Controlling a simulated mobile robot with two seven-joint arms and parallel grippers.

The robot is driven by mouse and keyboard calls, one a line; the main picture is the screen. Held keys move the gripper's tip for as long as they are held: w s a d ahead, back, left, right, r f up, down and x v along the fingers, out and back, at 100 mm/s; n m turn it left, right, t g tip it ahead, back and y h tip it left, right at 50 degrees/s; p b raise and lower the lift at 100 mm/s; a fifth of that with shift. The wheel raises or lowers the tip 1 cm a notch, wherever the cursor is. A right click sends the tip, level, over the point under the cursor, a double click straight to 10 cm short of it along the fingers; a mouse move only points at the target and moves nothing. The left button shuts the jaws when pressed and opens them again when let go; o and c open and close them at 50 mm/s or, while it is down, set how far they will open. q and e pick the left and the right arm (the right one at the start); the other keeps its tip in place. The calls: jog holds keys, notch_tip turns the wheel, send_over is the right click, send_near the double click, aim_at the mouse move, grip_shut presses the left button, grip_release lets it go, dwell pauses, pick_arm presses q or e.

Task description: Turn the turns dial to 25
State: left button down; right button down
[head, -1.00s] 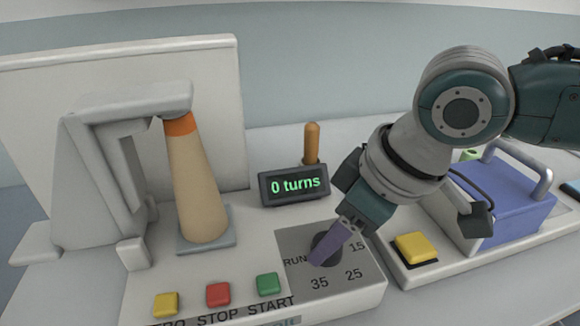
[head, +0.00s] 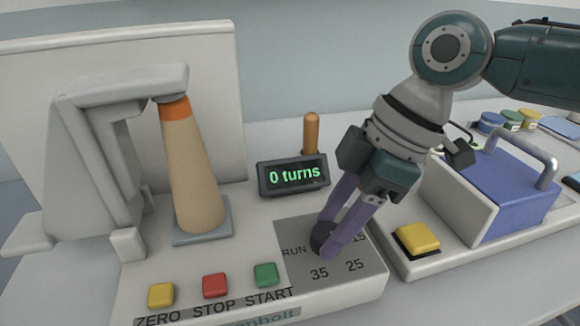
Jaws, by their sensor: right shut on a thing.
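The turns dial is a dark round knob (head: 320,238) on a grey plate (head: 293,264) at the front right of the winding machine. Labels RUN, 15, 25 and 35 stand around it; the 15 is partly covered by a finger. My right gripper (head: 326,248) comes down from the upper right, its purple fingers shut on the dial. The fingers hide much of the knob, so I cannot tell where its pointer is. The display (head: 294,177) behind reads "0 turns". My left gripper is not in view.
Yellow (head: 161,295), red (head: 215,285) and green (head: 265,274) buttons line the front edge. A cone of thread (head: 192,175) stands at the left. A wooden-handled lever (head: 311,133) is behind the display. A blue box (head: 500,185) and a yellow button (head: 417,238) are at the right.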

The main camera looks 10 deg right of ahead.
dwell(0.4)
jog(key=shift+c, duration=1.6)
grip_release()
jog(key=v, duration=1)
